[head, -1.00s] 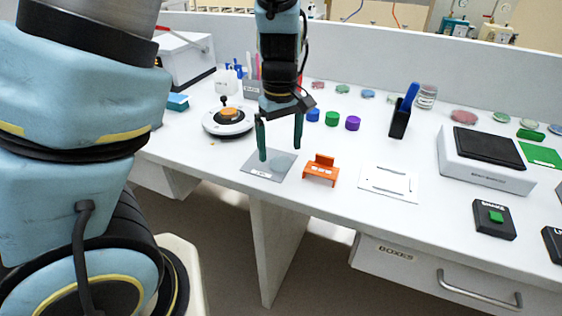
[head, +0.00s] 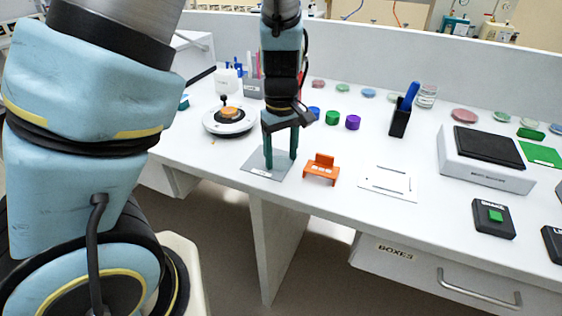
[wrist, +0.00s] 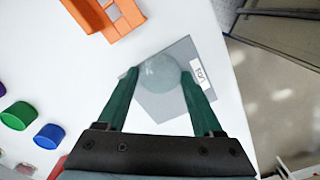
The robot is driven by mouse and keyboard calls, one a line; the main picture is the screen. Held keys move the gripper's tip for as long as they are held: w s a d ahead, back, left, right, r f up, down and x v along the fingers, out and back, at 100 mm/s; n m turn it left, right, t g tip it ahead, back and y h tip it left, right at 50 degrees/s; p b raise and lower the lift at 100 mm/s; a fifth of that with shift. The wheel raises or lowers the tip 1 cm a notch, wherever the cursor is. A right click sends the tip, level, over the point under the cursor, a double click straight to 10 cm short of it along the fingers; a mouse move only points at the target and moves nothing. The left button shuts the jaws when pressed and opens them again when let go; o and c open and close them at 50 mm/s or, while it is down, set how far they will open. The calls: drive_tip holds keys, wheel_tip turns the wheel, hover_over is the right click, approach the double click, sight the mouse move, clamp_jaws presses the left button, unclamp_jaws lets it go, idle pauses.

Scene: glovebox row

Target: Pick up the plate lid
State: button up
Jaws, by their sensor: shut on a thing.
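The plate lid is a clear, pale round disc (wrist: 160,74) lying over a grey square mat with a white label (wrist: 185,55). In the wrist view it sits between the two green fingertips of my gripper (wrist: 158,76), one finger at each side. In the head view my gripper (head: 281,165) points down at the mat (head: 258,173), its fingertips at mat level. The gripper is shut on the lid, and the fingers hide most of the lid in the head view. I cannot tell whether the lid is off the mat.
An orange rack (head: 321,169) stands just right of the mat. A white round device with an orange top (head: 229,118) is to the left. Blue, green (head: 332,118) and purple (head: 352,122) caps stand behind. The bench front edge is close to the mat.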

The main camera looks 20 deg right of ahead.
drive_tip(key=c, duration=0.4)
drive_tip(key=shift+c, duration=0.2)
drive_tip(key=shift+r, duration=0.15)
